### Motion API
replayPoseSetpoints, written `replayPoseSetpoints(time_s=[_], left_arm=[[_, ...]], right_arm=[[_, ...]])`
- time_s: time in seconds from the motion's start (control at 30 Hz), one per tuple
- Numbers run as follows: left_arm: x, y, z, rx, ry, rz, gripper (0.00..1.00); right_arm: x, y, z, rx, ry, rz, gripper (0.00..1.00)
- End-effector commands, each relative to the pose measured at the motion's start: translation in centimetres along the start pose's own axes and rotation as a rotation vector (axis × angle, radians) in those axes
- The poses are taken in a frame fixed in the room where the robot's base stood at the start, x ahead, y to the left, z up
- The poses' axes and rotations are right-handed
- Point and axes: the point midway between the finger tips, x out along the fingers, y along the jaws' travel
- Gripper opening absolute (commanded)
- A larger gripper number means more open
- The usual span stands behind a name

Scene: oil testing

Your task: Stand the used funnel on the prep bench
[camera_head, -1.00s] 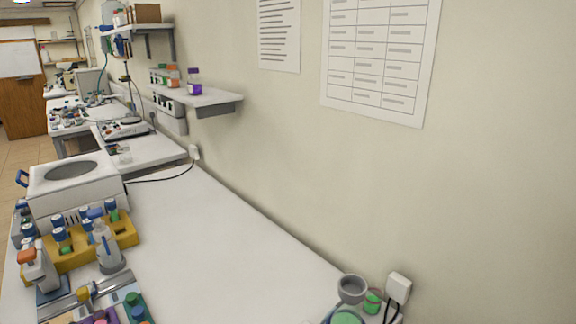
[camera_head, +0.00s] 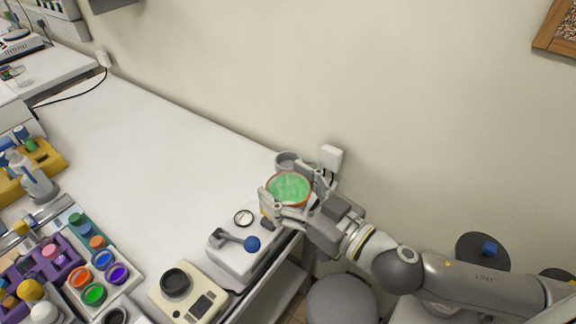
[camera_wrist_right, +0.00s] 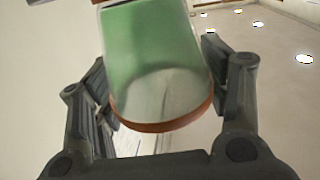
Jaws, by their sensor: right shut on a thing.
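My right gripper (camera_head: 288,208) is shut around a green, clear-walled vessel (camera_head: 289,186) with an orange-red rim, at the right end of the white bench (camera_head: 165,165). In the right wrist view the vessel (camera_wrist_right: 158,60) sits between the fingers of the gripper (camera_wrist_right: 155,75), its orange rim towards the palm. I cannot tell whether this vessel is the used funnel; its lower part is hidden in the head view. A grey round-mouthed piece, funnel-like (camera_head: 287,160), shows just behind it, partly covered. My left gripper is not in view.
A white device with a blue knob (camera_head: 252,244) and a cream scale-like device (camera_head: 188,296) stand at the bench's front edge. Coloured pots in trays (camera_head: 95,293) crowd the left front. A wall plug (camera_head: 331,157) is close behind the gripper. The bench's middle is clear.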

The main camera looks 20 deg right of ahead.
Motion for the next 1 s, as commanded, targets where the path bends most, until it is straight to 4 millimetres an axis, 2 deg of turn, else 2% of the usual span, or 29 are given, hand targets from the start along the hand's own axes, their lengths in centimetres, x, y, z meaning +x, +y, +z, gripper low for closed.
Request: replayPoseSetpoints(time_s=[0.3,0.6,0.77,1.0], left_arm=[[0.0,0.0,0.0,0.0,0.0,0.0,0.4],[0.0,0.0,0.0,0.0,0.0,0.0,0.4],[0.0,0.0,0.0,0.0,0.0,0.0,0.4],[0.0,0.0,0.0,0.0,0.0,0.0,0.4]], right_arm=[[1.7,0.2,-5.1,-0.011,0.005,-0.209,0.45],[1.3,2.0,-10.2,-0.005,0.002,-0.304,0.45],[1.1,2.4,-11.2,0.0,0.001,-0.311,0.45],[1.1,2.4,-11.3,0.001,0.001,-0.312,0.45]])
